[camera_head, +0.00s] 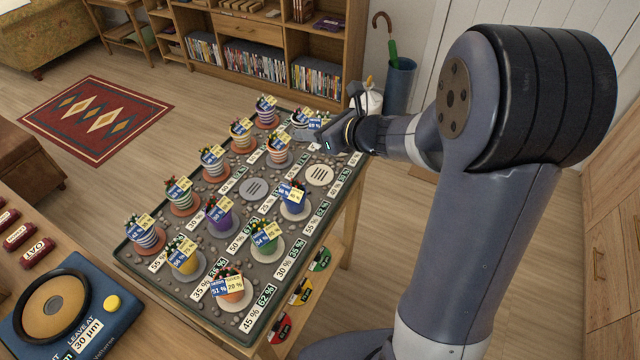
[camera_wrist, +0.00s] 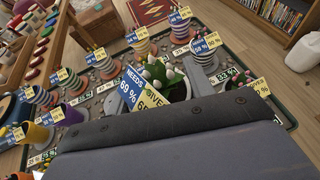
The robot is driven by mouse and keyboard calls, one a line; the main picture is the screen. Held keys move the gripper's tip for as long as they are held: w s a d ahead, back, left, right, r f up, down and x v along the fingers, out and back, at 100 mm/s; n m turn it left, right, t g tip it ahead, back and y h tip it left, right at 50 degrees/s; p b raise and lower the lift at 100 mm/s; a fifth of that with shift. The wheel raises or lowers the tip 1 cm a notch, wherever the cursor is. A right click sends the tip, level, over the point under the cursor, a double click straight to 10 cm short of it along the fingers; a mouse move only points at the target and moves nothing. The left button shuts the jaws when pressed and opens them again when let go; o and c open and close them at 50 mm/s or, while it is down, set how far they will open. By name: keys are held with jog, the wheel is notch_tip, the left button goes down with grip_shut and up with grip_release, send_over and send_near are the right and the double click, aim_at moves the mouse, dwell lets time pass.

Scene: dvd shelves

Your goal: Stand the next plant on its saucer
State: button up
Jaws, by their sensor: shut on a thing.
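My gripper (camera_head: 328,135) is shut on a potted plant at the far right of the tray. In the wrist view the held plant (camera_wrist: 160,78) shows green leaves with white tips, a blue "needs 69 %" card and a yellow card. Its pot is mostly hidden, so I cannot tell whether it touches anything below. In the head view its cards (camera_head: 318,124) show beside the jaws. A white saucer (camera_head: 319,175) and a grey saucer (camera_head: 252,188) stand empty on the tray. Other plants, such as a blue-potted one (camera_head: 293,205), stand on saucers.
The pebbled tray (camera_head: 205,315) carries several potted plants with cards, and percentage labels beside the saucers. A blue device with a round plate (camera_head: 50,310) is at the near left. A white container (camera_head: 370,101) and an umbrella stand (camera_head: 399,85) are beyond the tray.

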aim_at(313, 170)
jog(key=shift+a, duration=0.2)
jog(key=shift+a+f+b, duration=0.1)
jog(key=shift+f+b, duration=0.05)
jog(key=shift+b, duration=0.2)
notch_tip(313, 170, down, 10)
jog(key=b, duration=0.2)
jog(key=shift+r+b, duration=0.25)
jog(key=shift+b, duration=0.05)
jog(key=shift+f, duration=0.2)
jog(key=o, duration=1.1)
jog(key=shift+r, duration=0.1)
